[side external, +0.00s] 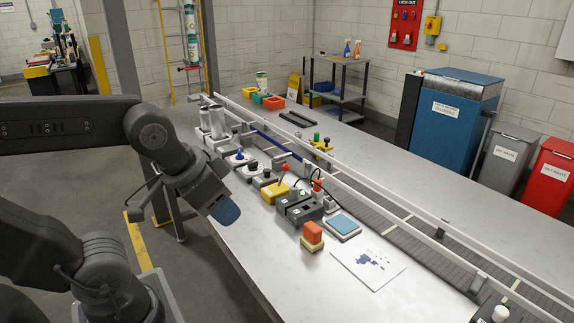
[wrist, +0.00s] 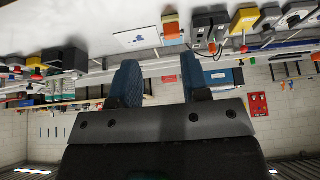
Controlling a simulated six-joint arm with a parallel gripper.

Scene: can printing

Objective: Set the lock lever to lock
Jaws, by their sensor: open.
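My gripper (side external: 228,212) is above the near-left edge of the bench in the side view, apart from the fixtures. In the wrist view my gripper (wrist: 160,78) has its two blue fingers spread with nothing between them. A row of small control blocks stands along the bench. It includes a block with a blue knob (side external: 239,154), a block with a black knob (side external: 253,167), a yellow box (side external: 276,191) and a dark grey block (side external: 299,210). The yellow box also shows upside down in the wrist view (wrist: 243,20). I cannot tell which part is the lock lever or its setting.
A railed conveyor (side external: 400,218) runs behind the blocks. The bench's front left is clear.

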